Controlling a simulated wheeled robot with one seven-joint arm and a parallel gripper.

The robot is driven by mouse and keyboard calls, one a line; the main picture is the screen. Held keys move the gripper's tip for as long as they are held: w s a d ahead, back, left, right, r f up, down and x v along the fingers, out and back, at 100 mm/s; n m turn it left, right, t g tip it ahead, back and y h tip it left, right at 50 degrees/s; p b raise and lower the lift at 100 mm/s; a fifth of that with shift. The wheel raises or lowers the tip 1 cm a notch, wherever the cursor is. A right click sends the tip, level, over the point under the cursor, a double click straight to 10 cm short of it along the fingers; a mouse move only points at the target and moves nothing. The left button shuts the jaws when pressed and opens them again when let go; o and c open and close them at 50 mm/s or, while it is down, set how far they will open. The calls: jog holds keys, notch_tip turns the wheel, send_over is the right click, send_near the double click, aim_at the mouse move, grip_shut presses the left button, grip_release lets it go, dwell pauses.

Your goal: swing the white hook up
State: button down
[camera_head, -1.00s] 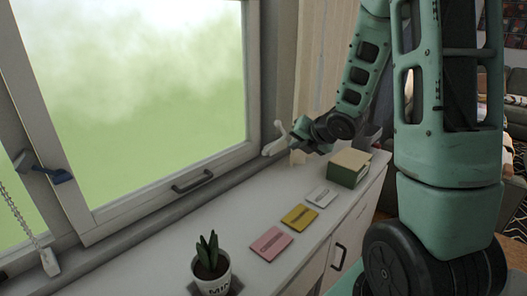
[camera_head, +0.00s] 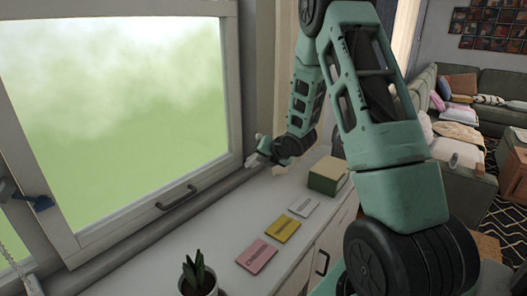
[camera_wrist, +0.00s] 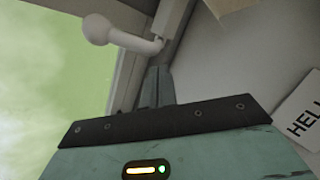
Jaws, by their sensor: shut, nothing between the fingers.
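The white hook (camera_wrist: 125,38) shows at the top of the wrist view. It has a round knob at its left end and a short arm running right to a pale upright mount at the window frame. In the head view its pale end (camera_head: 254,160) shows by the window's lower right corner, partly hidden by my gripper. My gripper (camera_wrist: 157,78) is shut and empty. Its fingertips are just below the hook's arm in the wrist view. Whether they touch it, I cannot tell. In the head view my gripper (camera_head: 264,152) is small and close to the hook.
A green-sided box (camera_head: 327,176), white card (camera_head: 304,207), yellow card (camera_head: 283,229), pink card (camera_head: 256,256) and potted plant (camera_head: 198,278) stand or lie on the white sill cabinet (camera_head: 228,222). A dark window handle (camera_head: 176,197) is left of my gripper. A sofa is behind right.

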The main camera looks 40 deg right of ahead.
jog(key=shift+w+d+r, duration=0.15)
jog(key=shift+w+d, duration=0.1)
jog(key=shift+d, duration=0.1)
jog(key=shift+w+r+g+p, duration=0.3)
jog(key=shift+r+p, duration=0.05)
jog(key=shift+p, duration=0.45)
jog(key=shift+w+r+g+p, duration=0.3)
jog(key=shift+g+p, duration=0.1)
jog(key=shift+p, duration=0.2)
jog(key=w+a+r+g+p, duration=0.1)
jog(key=w+r+p, duration=0.2)
jog(key=w+p, duration=0.3)
jog(key=shift+w+g, duration=0.3)
jog(key=shift+w, duration=0.15)
